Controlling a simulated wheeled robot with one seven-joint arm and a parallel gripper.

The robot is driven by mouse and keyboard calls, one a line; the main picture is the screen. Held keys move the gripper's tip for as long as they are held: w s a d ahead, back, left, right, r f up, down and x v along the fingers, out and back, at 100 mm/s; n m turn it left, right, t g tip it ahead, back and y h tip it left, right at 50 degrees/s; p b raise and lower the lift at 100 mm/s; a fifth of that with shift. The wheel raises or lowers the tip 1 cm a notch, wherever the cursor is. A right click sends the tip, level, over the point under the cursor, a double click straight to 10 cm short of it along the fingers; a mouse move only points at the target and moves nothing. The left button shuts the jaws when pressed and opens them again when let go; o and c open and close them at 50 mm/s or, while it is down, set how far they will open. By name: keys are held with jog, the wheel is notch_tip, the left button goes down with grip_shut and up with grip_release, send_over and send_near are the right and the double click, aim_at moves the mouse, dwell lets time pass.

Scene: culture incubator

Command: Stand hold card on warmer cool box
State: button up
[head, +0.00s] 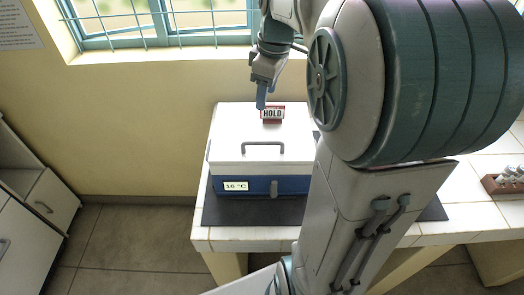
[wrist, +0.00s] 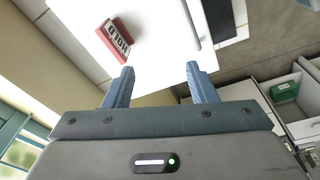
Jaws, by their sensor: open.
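The hold card (head: 272,113) is a small red and white sign reading HOLD. It stands upright near the back edge of the white lid of a cool box (head: 235,144), whose blue front display reads 16 °C. The card also shows in the wrist view (wrist: 115,40), beyond the left fingertip. My gripper (head: 261,104) is just left of the card over the lid, fingers pointing down. In the wrist view my gripper (wrist: 160,78) is open, with nothing between its blue fingers. My arm hides the area right of this box, so I cannot tell whether another box stands there.
The lid has a grey handle (head: 249,145). The box stands on a dark mat (head: 235,212) on a white tiled bench (head: 225,235). A rack with vials (head: 505,181) is at the far right. A barred window (head: 150,25) is behind. Cabinets (head: 40,210) stand left.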

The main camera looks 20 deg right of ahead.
jog(key=s+a+f+m+t, duration=0.1)
jog(key=s+a+f+m, duration=0.2)
jog(key=s, duration=0.4)
jog(key=s+a+f+m+t, duration=0.1)
jog(key=s+a+f+m, duration=0.2)
jog(key=s+a+m, duration=0.2)
jog(key=s+m, duration=0.1)
jog(key=s, duration=0.2)
jog(key=shift+s+f+h, duration=0.2)
jog(key=shift+f+h, duration=0.05)
jog(key=shift+h, duration=0.15)
jog(key=shift+a, duration=0.1)
